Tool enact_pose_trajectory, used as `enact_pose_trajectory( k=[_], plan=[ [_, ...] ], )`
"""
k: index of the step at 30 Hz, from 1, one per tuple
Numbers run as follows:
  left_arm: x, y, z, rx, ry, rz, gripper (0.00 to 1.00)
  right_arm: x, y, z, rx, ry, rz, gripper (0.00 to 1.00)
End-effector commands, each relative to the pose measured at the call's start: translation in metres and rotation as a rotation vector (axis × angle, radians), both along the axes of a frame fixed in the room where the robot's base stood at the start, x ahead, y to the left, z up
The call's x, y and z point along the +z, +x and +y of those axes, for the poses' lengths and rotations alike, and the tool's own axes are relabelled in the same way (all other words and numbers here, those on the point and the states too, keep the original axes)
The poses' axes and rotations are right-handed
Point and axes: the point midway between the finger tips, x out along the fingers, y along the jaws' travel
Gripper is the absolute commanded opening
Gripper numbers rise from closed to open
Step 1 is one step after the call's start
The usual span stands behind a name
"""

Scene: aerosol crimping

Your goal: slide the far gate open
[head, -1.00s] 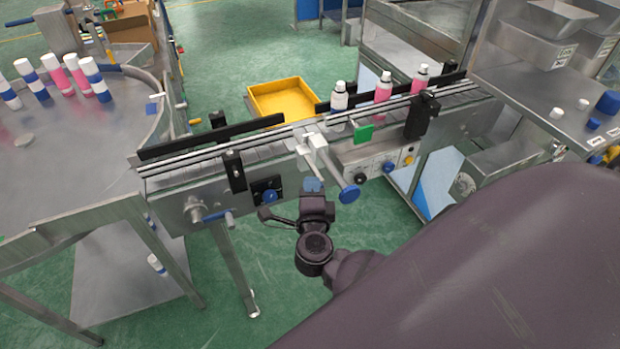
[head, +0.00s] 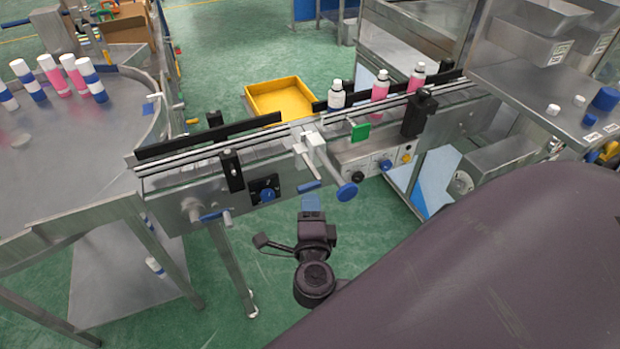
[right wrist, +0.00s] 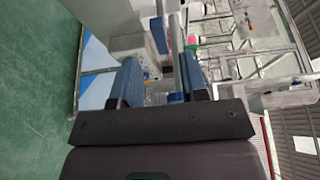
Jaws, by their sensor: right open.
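A pale grey gate mechanism (head: 303,140) sits across the conveyor rails. One rod from it ends in a round blue knob (head: 347,192); a blue bar-like end (head: 309,187) shows left of the knob. A green plate (head: 361,131) stands farther right along the conveyor. I cannot tell for sure which of these is the far gate. My right gripper (head: 312,202) is just below the blue bar in the head view, apart from the knob. In the right wrist view its blue fingers (right wrist: 160,82) are spread, with a grey rod showing beyond them. My left gripper is not in view.
Three bottles (head: 379,86) stand on the conveyor (head: 175,178). A round steel table (head: 60,165) with several bottles is at left. A yellow bin (head: 280,97) lies behind the conveyor. A steel shelf (head: 540,90) stands at right. Open floor lies below the gripper.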

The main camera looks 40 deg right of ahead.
Motion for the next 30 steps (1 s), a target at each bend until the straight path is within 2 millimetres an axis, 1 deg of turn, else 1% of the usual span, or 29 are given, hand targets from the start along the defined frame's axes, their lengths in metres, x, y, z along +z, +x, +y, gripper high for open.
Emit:
enact_pose_trajectory(
  k=[1,3,6,10,15,30],
  plan=[
    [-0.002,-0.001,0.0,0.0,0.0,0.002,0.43,-0.002,-0.008,0.006,0.0,0.004,0.002,0.4],
    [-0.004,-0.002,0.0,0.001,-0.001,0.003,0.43,-0.002,-0.017,0.012,-0.001,0.003,0.003,0.4],
    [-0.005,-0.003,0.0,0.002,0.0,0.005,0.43,-0.001,-0.028,0.02,-0.001,0.003,0.002,0.4],
    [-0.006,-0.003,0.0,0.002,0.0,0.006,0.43,-0.001,-0.036,0.026,-0.001,0.001,0.002,0.4],
    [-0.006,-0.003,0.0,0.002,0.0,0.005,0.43,0.0,-0.04,0.029,-0.001,0.001,0.0,0.4],
    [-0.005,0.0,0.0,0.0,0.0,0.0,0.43,0.0,-0.039,0.029,0.003,0.002,0.0,0.4]
  ],
)
